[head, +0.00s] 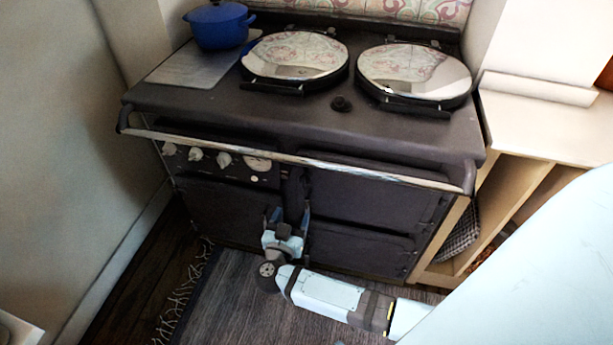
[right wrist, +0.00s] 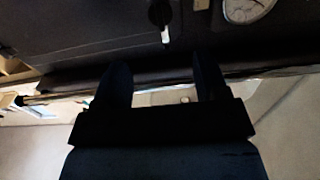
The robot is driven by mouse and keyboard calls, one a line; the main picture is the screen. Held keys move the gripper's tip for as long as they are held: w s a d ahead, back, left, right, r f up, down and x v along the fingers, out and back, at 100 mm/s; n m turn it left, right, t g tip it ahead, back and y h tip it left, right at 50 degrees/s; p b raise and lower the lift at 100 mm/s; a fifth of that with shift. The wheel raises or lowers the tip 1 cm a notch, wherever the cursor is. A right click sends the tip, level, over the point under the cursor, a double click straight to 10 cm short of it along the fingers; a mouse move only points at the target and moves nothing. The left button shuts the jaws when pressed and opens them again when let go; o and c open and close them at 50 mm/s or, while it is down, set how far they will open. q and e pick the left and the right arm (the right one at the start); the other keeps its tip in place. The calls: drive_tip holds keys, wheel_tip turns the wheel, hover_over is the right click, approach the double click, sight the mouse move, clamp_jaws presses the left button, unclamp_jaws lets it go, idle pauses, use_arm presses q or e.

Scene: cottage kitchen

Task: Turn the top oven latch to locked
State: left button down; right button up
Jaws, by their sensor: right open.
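The dark range cooker (head: 385,145) stands against the wall, with a top right oven door (head: 365,195) and a lower one (head: 360,245). My right gripper (head: 291,212) is open and empty, its fingers pointing up at the cooker front beside the doors' left edges. In the right wrist view, a small latch (right wrist: 165,33) with a pale tip and dark round pivot shows beyond the gap between the open fingers (right wrist: 160,65), apart from them. I cannot make out the latch in the head view. My left gripper is not in view.
A metal rail (head: 300,160) runs across the cooker front above my right gripper. Knobs and a dial (head: 257,163) sit at the left. Two round lids (head: 295,55) and a blue pot (head: 220,25) are on top. A rug (head: 225,290) covers the floor; wooden shelving (head: 500,205) stands at right.

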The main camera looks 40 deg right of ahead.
sight(303, 185)
drive_tip(key=b+x, duration=0.1)
drive_tip(key=x, duration=1.1)
drive_tip(key=shift+w+b, duration=0.1)
drive_tip(key=shift+b, duration=0.2)
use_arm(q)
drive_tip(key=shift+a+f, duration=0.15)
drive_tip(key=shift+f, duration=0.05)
use_arm(e)
drive_tip(key=shift+w+d, duration=0.45)
drive_tip(key=shift+d, duration=0.15)
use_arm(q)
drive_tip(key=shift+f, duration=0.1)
use_arm(e)
drive_tip(key=shift+c, duration=0.2)
